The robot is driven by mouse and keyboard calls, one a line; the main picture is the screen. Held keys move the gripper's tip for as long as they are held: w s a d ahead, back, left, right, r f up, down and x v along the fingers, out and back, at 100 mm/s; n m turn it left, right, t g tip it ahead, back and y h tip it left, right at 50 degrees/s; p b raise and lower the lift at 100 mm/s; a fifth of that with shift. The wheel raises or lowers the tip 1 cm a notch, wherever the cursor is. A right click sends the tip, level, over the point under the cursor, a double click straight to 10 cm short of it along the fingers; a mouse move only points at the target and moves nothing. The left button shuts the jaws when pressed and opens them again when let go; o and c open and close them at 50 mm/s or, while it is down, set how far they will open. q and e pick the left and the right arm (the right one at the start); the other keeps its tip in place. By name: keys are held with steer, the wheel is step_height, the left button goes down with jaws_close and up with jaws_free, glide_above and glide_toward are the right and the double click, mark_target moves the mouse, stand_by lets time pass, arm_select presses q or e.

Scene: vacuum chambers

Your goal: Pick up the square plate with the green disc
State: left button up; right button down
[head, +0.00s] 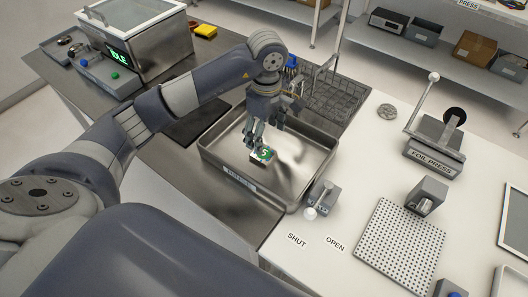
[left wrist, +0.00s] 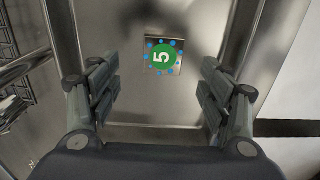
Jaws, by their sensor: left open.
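The square plate (head: 258,157) with the green disc lies flat in the metal tray (head: 212,163). In the left wrist view the plate (left wrist: 150,68) shows a green disc marked 5, with several blue dots around it. My left gripper (head: 258,144) points down into the tray, just above and beside the plate, partly covering it in the head view. In the left wrist view its fingers (left wrist: 158,88) are spread wide, one to each side and short of the plate, with nothing between them. My right gripper is not in view.
A wire basket (head: 335,100) stands behind the tray. A small valve-like block with a white knob (head: 310,213) sits at the tray's right front corner, near SHUT and OPEN labels. A perforated plate (head: 398,246) and foil press (head: 434,158) stand further right. The tray floor around the plate is clear.

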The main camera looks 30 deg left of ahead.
mark_target(263, 155)
arm_select(q)
steer(key=shift+f, duration=0.9)
steer(key=f+p, duration=0.1)
steer(key=f, duration=0.1)
steer(key=f+p, duration=0.1)
steer(key=f, duration=0.1)
steer(key=shift+s+a+f+p, duration=0.1)
steer(key=shift+s+a+p, duration=0.15)
steer(key=shift+s+p, duration=0.1)
steer(key=shift+w+f, duration=0.1)
steer(key=shift+f, duration=0.55)
steer(key=c, duration=1.5)
